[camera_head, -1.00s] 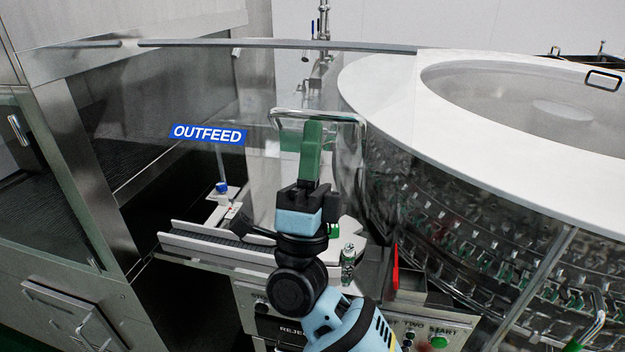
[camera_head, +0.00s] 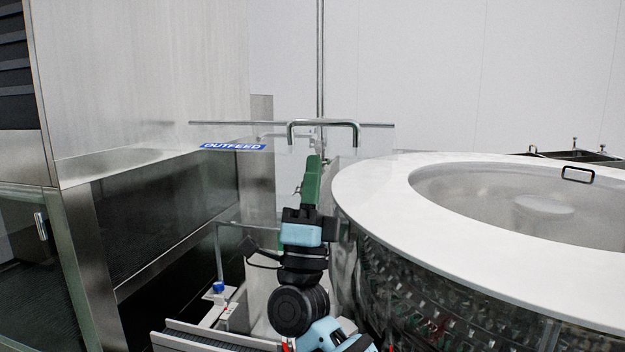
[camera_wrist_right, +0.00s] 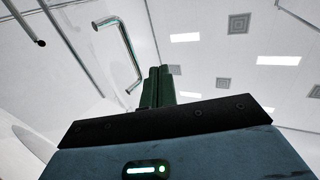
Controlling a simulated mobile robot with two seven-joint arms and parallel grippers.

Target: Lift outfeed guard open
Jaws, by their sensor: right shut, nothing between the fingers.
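The outfeed guard is a clear panel with a blue OUTFEED label (camera_head: 232,147), which looks strongly foreshortened, so the panel is swung up near level. Its metal handle (camera_head: 323,124) shows at the middle, level with the grey bar across the guard. My right gripper (camera_head: 313,160) has green fingers pointing up, shut and empty, just below the handle. In the right wrist view the shut fingers (camera_wrist_right: 158,86) stand to the right of the handle (camera_wrist_right: 122,50), with a gap showing. Whether they touch the panel I cannot tell. My left gripper is not in view.
The rotary washer drum with its white ring top (camera_head: 375,205) stands close on the right. A steel cabinet (camera_head: 85,225) is on the left. A conveyor (camera_head: 185,338) with a blue-capped part (camera_head: 218,288) lies low below. Free air is above the guard.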

